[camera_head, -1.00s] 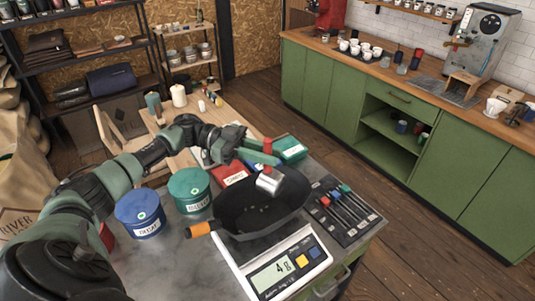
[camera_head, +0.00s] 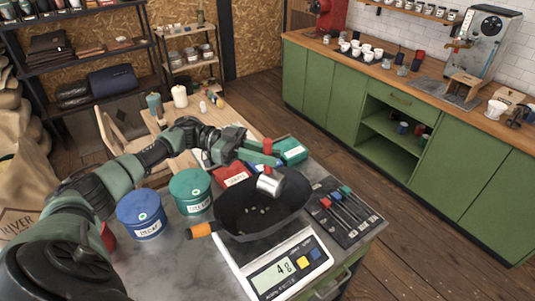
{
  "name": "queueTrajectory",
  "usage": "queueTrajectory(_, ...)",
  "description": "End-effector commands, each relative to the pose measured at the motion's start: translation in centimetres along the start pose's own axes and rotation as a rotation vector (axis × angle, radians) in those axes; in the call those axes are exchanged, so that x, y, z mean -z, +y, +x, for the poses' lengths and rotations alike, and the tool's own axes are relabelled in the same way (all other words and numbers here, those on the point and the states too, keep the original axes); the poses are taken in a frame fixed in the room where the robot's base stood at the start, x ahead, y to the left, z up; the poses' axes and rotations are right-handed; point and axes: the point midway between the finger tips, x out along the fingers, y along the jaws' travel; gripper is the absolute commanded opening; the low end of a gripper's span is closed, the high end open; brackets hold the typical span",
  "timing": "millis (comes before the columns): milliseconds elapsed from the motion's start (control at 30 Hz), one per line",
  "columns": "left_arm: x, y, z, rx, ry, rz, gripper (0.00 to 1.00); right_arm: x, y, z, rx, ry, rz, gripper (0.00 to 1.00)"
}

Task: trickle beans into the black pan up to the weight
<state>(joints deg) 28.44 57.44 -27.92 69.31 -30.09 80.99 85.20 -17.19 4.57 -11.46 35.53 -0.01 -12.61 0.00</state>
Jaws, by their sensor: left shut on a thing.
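The black pan (camera_head: 238,214) with an orange handle (camera_head: 202,230) sits on the white scale (camera_head: 236,262). The scale's display (camera_head: 275,277) appears to read 4 g. Several pale beans (camera_head: 262,209) lie on the pan's floor. My left gripper (camera_head: 268,162) is above the pan's far side, shut on the red handle of a metal scoop (camera_head: 269,185). The scoop is tilted over the pan's inside; its contents are hidden. My right gripper is not in view.
A blue canister (camera_head: 141,215) and a green canister (camera_head: 191,191) stand left of the pan.

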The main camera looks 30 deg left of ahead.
Motion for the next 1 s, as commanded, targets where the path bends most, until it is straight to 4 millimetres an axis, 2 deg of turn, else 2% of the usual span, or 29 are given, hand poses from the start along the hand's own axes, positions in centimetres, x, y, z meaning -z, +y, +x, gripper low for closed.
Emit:
queueTrajectory(667, 0.06, -0.09, -0.31, -0.001, 0.026, -0.003, 0.0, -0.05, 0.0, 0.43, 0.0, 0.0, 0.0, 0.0)
queueTrajectory(1000, 0.75, -0.1, -0.36, 0.0, 0.026, -0.002, 0.0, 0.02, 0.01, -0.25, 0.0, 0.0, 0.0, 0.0)
